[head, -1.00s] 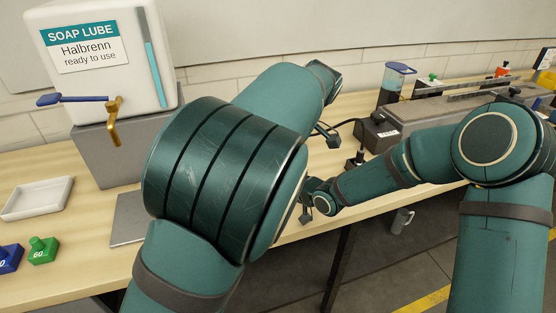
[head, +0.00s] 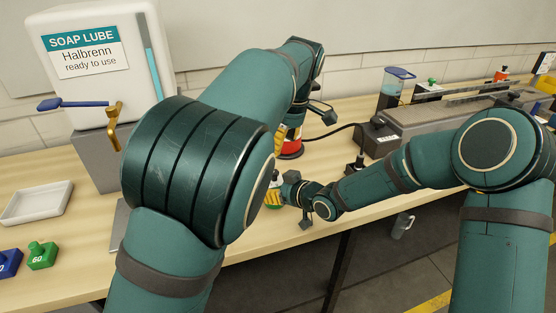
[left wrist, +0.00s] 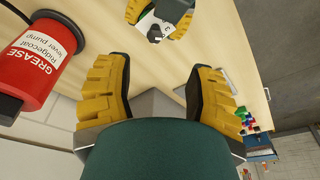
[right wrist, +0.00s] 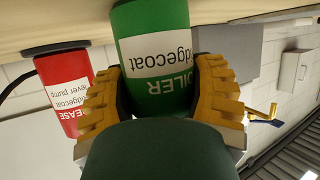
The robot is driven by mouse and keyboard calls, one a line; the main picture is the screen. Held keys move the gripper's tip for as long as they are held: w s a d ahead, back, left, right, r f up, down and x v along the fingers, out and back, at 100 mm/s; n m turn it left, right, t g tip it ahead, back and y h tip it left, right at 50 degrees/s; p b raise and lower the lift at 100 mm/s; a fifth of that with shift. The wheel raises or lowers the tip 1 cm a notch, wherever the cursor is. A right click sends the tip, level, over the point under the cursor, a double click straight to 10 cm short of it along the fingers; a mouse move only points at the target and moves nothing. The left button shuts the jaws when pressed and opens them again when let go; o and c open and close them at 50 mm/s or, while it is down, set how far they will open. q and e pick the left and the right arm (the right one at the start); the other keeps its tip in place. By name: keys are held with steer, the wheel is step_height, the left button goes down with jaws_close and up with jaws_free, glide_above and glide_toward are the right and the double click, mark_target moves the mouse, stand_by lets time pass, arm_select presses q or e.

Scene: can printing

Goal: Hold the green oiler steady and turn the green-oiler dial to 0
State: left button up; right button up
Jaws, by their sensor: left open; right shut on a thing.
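The green oiler (right wrist: 155,75) stands between the yellow fingers of my right gripper (right wrist: 160,85), which are shut on its body. In the left wrist view the oiler's top (left wrist: 157,22), with a pale dial face, shows at the upper edge between the right gripper's fingers; the dial's reading is too small to tell. My left gripper (left wrist: 160,85) is open and empty, its fingers spread over the table short of the oiler.
A red grease can (left wrist: 42,55) stands close beside my left gripper; it also shows in the head view (head: 291,142) behind the oiler. A black charger-like box (head: 378,138) with a cable is right of it. The white soap lube tank (head: 95,65) stands at the left.

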arm_select(q)
steer(key=w+a+n+g+h, duration=0.2)
steer(key=w+a+g+h, duration=0.15)
steer(key=a+h, duration=0.3)
steer(key=shift+t, duration=0.35)
steer(key=x, duration=1.1)
jaws_close()
